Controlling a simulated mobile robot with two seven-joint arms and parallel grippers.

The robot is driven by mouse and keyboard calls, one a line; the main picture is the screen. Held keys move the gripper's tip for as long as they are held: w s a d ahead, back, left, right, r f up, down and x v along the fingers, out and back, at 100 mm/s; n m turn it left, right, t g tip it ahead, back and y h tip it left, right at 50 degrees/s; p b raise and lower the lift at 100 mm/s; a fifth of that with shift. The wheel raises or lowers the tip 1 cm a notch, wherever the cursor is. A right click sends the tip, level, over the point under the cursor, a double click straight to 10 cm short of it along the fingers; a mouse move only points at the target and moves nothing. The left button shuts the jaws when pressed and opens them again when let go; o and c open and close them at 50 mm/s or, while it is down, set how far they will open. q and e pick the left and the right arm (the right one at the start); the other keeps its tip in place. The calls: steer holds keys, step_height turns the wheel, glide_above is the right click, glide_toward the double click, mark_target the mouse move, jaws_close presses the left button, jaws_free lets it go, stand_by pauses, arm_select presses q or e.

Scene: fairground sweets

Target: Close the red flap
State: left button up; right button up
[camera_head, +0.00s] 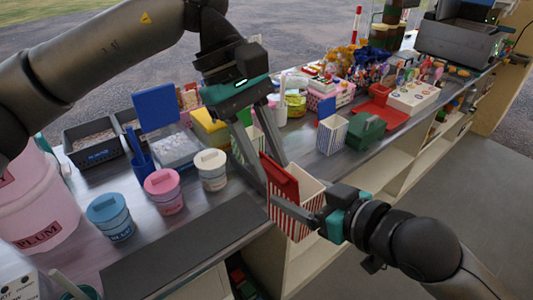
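The red flap (279,178) stands up, tilted, at the left rim of a red-and-white striped box (291,222). The box's white inside shows, so it is open. My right gripper (300,208) has one finger lying across the box's near striped side; its other finger is hidden. The box appears held at the counter's front edge. My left gripper (273,176) points down from above, its two long fingers apart, with the tips by the flap.
Blue (110,217), pink (164,191) and cream (211,170) tubs stand left on the counter. A blue-striped box (331,134) and a green box (366,130) stand behind. The dark mat (185,255) at the front is clear. Sweets crowd the far counter.

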arm_select(q)
jaws_close()
steer(key=shift+w+d+g+y, duration=0.2)
steer(key=shift+w+g+y, duration=0.1)
steer(key=shift+y, duration=0.1)
stand_by(0.6)
steer(key=shift+w+d+r+n+g+y, duration=0.15)
steer(key=shift+w+d+n+g+y, duration=0.2)
steer(key=shift+d+g+y, duration=0.3)
steer(key=shift+w+d+n+g+y, duration=0.25)
steer(key=shift+w+d+g+y, duration=0.45)
steer(key=shift+g+y, duration=0.35)
steer(key=shift+o, duration=1.3)
jaws_free()
steer(key=shift+s, duration=0.1)
